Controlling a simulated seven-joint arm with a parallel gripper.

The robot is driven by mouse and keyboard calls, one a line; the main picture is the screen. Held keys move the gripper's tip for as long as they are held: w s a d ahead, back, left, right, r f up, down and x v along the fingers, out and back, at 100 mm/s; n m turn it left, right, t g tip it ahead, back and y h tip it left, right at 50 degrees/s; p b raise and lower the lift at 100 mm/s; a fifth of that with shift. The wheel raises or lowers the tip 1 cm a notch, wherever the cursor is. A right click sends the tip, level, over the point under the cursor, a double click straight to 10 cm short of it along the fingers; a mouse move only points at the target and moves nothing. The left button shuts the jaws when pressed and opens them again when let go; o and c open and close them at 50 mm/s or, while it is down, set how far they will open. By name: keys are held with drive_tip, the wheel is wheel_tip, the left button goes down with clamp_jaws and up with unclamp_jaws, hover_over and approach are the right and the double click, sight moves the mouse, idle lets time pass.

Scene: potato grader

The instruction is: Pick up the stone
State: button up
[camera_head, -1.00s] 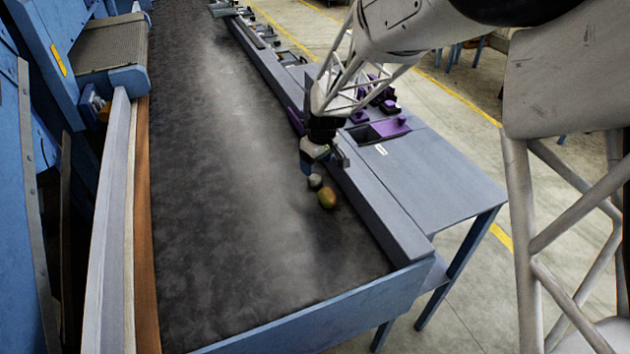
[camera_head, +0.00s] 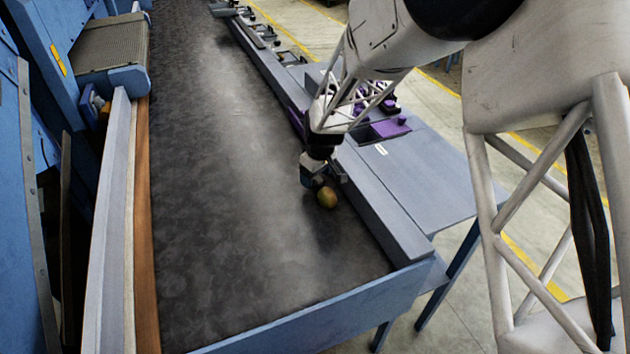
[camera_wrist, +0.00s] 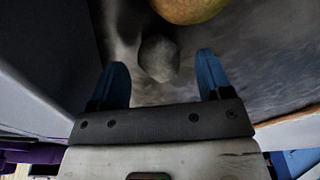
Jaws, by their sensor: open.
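The stone (camera_wrist: 158,58) is a small grey lump on the dark belt, seen in the wrist view ahead of and between the fingertips. My gripper (camera_wrist: 161,78) is open, with one blue finger to each side of the stone's near end. I cannot tell whether either finger touches it. In the head view my gripper (camera_head: 318,182) is low over the belt near its right edge, and it mostly hides the stone.
A yellow-brown potato (camera_head: 327,198) lies right beside the stone; it also shows at the top of the wrist view (camera_wrist: 188,8). The belt's grey side rail (camera_head: 375,205) runs close on the right. The belt (camera_head: 230,230) is clear to the left.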

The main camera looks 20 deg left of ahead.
drive_tip(key=shift+a+f, duration=0.1)
drive_tip(key=shift+f, duration=0.6)
drive_tip(key=c, duration=1)
drive_tip(key=shift+r, duration=0.15)
drive_tip(key=shift+r, duration=4.9)
drive_tip(key=shift+w, duration=0.1)
drive_tip(key=shift+w+r, duration=0.15)
drive_tip(key=shift+w, duration=0.35)
drive_tip(key=w+d+r, duration=0.1)
drive_tip(key=w+d, duration=0.2)
drive_tip(key=w, duration=0.3)
drive_tip(key=w+d+r, duration=0.2)
drive_tip(key=w+d, duration=0.1)
drive_tip(key=w, duration=0.3)
drive_tip(key=w+d+r, duration=0.2)
drive_tip(key=w+d, duration=0.1)
drive_tip(key=w, duration=0.3)
drive_tip(key=shift+d, duration=0.1)
drive_tip(key=shift+c, duration=0.2)
